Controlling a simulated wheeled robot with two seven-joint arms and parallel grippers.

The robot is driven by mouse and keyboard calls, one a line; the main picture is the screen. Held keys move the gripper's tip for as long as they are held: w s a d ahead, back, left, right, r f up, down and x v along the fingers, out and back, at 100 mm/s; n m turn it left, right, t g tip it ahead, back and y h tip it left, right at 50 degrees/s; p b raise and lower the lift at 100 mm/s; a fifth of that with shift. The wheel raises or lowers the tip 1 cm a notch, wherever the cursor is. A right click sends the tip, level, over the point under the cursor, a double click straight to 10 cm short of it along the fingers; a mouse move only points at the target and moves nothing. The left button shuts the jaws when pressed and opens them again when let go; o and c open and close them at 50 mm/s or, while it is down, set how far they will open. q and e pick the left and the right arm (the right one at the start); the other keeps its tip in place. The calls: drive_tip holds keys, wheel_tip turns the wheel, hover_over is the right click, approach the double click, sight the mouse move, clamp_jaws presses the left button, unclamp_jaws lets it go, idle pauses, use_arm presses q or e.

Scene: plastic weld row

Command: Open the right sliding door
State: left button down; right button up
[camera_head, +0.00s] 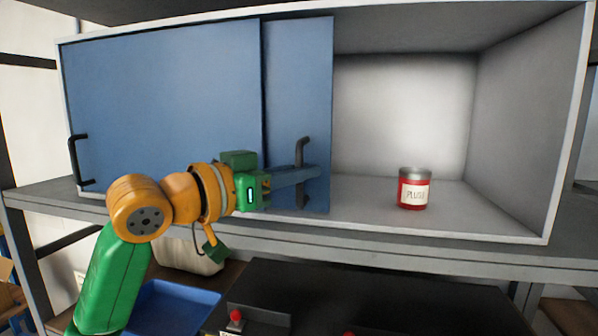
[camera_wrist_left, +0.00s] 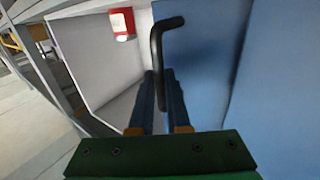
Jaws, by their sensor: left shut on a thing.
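The right sliding door (camera_head: 299,80) is a blue panel slid left, partly overlapped with the left blue door (camera_head: 165,100). The cabinet's right part stands wide open. The right door's dark bar handle (camera_head: 302,147) is near its middle; it also shows in the left wrist view (camera_wrist_left: 157,45). My left gripper (camera_head: 311,174) is shut on this handle, one finger on each side of it in the left wrist view (camera_wrist_left: 163,80). The fingers hide part of the handle. My right gripper is not in view.
A red labelled can (camera_head: 414,188) stands on the cabinet floor in the open part. The left door has its own black handle (camera_head: 78,160) at its left edge. A grey shelf edge (camera_head: 400,242) runs below. A blue tray (camera_head: 172,308) lies lower down.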

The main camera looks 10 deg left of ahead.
use_arm(q)
drive_tip(key=c, duration=1)
unclamp_jaws()
drive_tip(key=shift+r, duration=0.1)
drive_tip(key=shift+o, duration=0.6)
drive_tip(key=shift+d, duration=0.2)
drive_tip(key=shift+a, duration=0.1)
drive_tip(key=b+v, duration=0.3)
drive_tip(key=v, duration=0.4)
